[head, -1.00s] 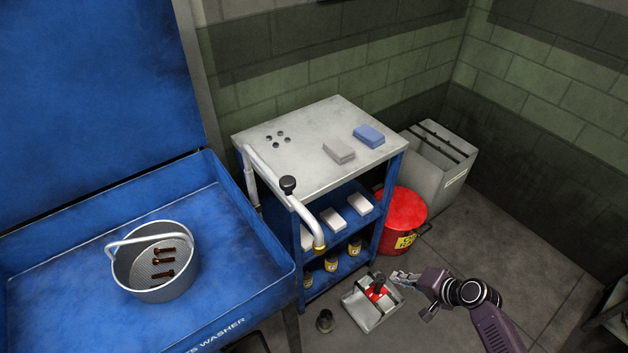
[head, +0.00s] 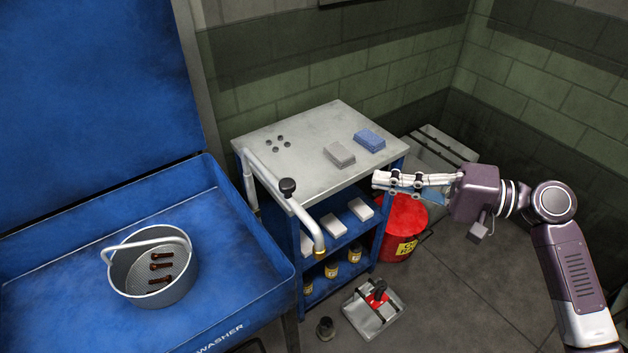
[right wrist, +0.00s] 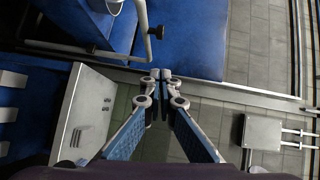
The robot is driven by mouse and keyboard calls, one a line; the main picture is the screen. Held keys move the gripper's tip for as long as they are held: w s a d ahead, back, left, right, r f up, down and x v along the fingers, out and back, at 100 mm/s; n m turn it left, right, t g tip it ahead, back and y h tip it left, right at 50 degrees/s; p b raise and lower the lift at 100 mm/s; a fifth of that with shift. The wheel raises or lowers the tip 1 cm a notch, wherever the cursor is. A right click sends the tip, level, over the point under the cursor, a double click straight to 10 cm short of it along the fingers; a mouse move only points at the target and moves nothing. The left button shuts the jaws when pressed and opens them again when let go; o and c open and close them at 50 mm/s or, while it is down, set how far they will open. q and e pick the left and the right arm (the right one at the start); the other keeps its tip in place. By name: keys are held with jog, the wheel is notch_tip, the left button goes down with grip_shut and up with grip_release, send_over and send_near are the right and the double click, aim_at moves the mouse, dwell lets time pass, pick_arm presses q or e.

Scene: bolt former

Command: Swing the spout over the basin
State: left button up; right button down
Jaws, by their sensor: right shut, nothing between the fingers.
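The spout (head: 280,191) is a white bent pipe with a black knob (head: 287,186) and a brass tip. It rises at the blue basin's right edge, and its free end hangs in front of the cart, outside the basin. The basin (head: 225,263) is a blue parts washer at the left. My right gripper (head: 379,180) is shut and empty, beside the cart's right front corner and well to the right of the spout. In the right wrist view, the closed fingertips (right wrist: 161,75) are below the spout pipe (right wrist: 145,35) and knob (right wrist: 157,32). My left gripper is not in view.
A metal basket (head: 158,278) with rusty bolts sits in the basin. The cart (head: 305,143) carries sponges and several small round parts on top, with boxes and jars below. A red bin (head: 402,222), a grey box and a floor tray (head: 388,323) stand nearby.

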jog(key=s+p+x, duration=0.1)
jog(key=p+x, duration=0.2)
jog(key=x, duration=0.3)
jog(key=s+a+p+x, duration=0.1)
jog(key=p+x, duration=0.2)
jog(key=x, duration=0.4)
jog(key=shift+s, duration=0.35)
jog(key=shift+f, duration=0.2)
